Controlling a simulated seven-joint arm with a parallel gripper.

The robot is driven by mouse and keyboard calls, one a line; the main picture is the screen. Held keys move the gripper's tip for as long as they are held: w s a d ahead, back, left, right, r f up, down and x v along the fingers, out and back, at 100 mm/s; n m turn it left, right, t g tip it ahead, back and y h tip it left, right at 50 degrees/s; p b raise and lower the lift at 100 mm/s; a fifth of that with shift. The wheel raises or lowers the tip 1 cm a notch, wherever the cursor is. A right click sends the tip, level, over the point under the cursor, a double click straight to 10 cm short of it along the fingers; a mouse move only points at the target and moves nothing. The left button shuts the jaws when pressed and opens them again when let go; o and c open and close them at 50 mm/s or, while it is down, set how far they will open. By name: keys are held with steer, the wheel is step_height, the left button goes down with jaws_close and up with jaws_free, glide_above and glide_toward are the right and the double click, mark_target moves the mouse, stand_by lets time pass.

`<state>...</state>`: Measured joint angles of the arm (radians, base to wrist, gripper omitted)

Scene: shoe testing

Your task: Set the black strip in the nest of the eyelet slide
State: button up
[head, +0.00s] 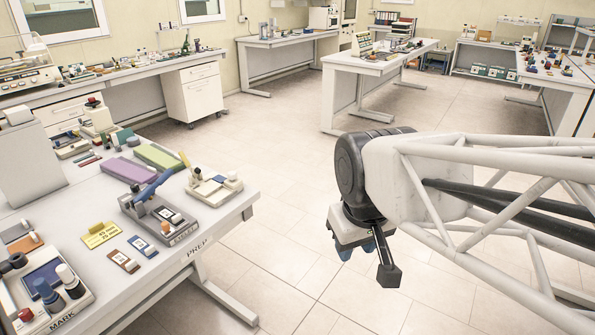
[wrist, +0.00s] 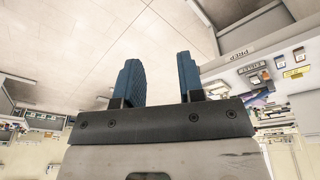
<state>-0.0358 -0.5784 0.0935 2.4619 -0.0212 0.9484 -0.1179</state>
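An eyelet press with a blue lever (head: 152,188) stands on the bench marked PREP, its grey base (head: 186,232) lettered along the front. A dark piece with a white label (head: 168,214) shows on that base; I cannot tell whether it is a strip or part of the slide. I cannot tell which is the black strip. My gripper (head: 358,250) is over the floor, right of the bench. Its blue fingers (wrist: 158,82) are apart, with nothing between them.
A yellow card (head: 101,234) lies left of the strips. Purple (head: 128,170) and green (head: 157,156) blocks lie behind the press. A cream device (head: 213,187) stands at its right. A MARK station (head: 45,285) fills the near left. Open floor separates my gripper from the bench.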

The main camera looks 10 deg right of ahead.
steer(key=s, duration=0.1)
steer(key=s+d+f+m, duration=0.1)
steer(key=s+m, duration=0.1)
steer(key=shift+s+d+f, duration=0.15)
steer(key=shift+s+f, duration=0.1)
steer(key=shift+s, duration=0.05)
